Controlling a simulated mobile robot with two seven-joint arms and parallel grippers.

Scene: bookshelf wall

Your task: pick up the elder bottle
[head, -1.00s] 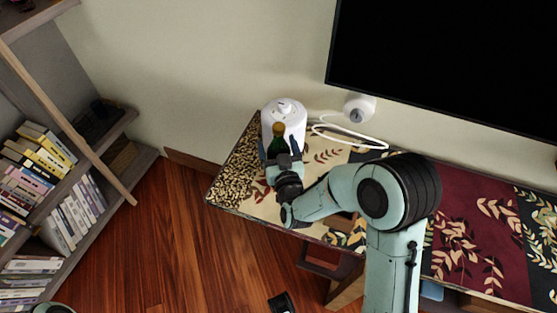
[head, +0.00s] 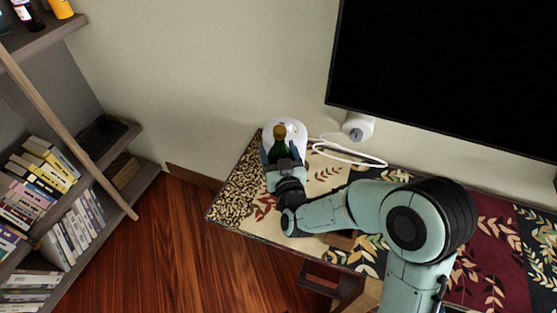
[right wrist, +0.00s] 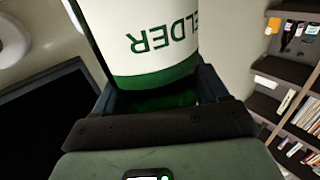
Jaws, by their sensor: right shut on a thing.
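The elder bottle (head: 280,147) is dark green with a brownish neck and stands roughly upright in my right gripper (head: 279,163), near the left end of the patterned cabinet top. In the right wrist view the bottle (right wrist: 150,45) shows a white label with green letters reading ELDER, upside down, and a green band. My right gripper (right wrist: 155,103) is shut on it there, with a jaw at each side. The bottle's base and any gap to the cabinet top are hidden. My left gripper is out of view.
A white rounded appliance (head: 296,128) is close behind the bottle, with a white cable (head: 345,157) to its right. The patterned cabinet top (head: 238,190) has bare room at its left end. A large black screen (head: 450,75) hangs behind. A bookshelf (head: 120,195) stands at the left.

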